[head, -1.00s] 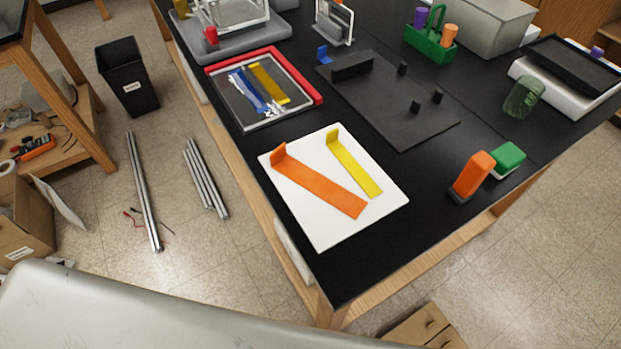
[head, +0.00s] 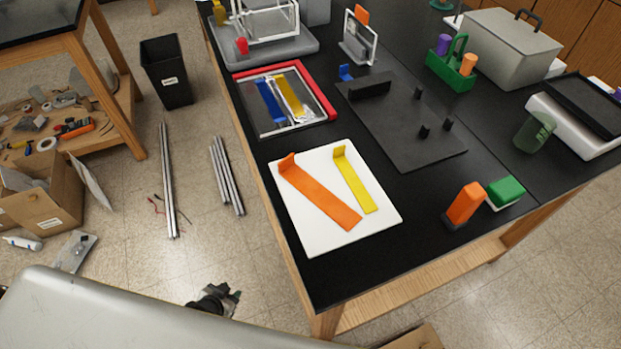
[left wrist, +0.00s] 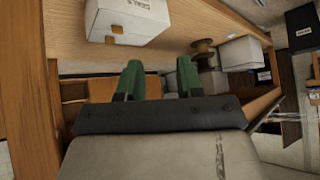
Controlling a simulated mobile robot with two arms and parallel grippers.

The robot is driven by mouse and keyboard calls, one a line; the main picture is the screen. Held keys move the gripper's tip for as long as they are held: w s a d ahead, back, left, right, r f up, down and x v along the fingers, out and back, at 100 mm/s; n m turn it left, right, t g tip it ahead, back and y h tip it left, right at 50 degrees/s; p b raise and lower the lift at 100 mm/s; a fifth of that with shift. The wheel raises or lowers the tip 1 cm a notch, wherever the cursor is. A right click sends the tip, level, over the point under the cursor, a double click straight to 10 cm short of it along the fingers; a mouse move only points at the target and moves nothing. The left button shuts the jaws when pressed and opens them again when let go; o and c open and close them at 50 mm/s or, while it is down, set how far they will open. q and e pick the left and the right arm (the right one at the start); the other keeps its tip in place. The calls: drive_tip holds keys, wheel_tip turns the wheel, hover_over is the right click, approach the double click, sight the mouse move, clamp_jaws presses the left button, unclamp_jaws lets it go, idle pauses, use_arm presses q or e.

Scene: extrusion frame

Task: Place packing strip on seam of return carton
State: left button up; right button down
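An orange strip (head: 320,195) and a yellow strip (head: 356,182), each with an upturned end, lie on a white board (head: 310,240) at the table's near corner. A blue strip (head: 270,103) and a yellow strip (head: 291,95) lie in a red-edged tray (head: 326,99) behind it. I cannot tell which is the packing strip. An open cardboard carton (head: 50,203) with a label stands on the floor at left; no seam is clear on it. My right gripper is not seen.
A black mat (head: 410,130) with small black blocks lies mid-table. An orange object (head: 464,204) and a green block (head: 505,192) stand near the front edge. Metal bars (head: 168,180) and a black bin (head: 167,75) are on the floor. The left wrist view shows a white box (left wrist: 127,22).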

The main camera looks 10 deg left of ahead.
use_arm(q)
drive_tip(key=w+d+r+m+t+h+p, duration=0.1)
drive_tip(key=w+r+t, duration=0.1)
drive_tip(key=w+r, duration=0.35)
drive_tip(key=w+r+t+h+p, duration=0.1)
drive_tip(key=w+r+p, duration=0.15)
drive_tip(key=r, duration=0.65)
drive_tip(key=m+t+h+p, duration=0.2)
drive_tip(key=t+h, duration=0.2)
drive_tip(key=h, duration=0.2)
approach(287, 158)
drive_tip(key=p+x, duration=0.1)
drive_tip(key=x, duration=0.3)
drive_tip(key=shift+s+d, duration=0.1)
drive_tip(key=shift+s, duration=0.05)
drive_tip(key=shift+w+d+f, duration=0.15)
drive_tip(key=shift+w+d, duration=0.05)
drive_tip(key=shift+w, duration=0.1)
drive_tip(key=shift+g+h, duration=0.3)
drive_tip(key=p+x, duration=0.1)
drive_tip(key=x, duration=0.3)
drive_tip(key=shift+w+p, duration=0.4)
drive_tip(key=shift+w, duration=0.1)
drive_tip(key=shift+w+d, duration=0.15)
drive_tip(key=shift+w, duration=0.1)
drive_tip(key=shift+s, duration=0.1)
drive_tip(key=shift+c, duration=0.4)
clamp_jaws()
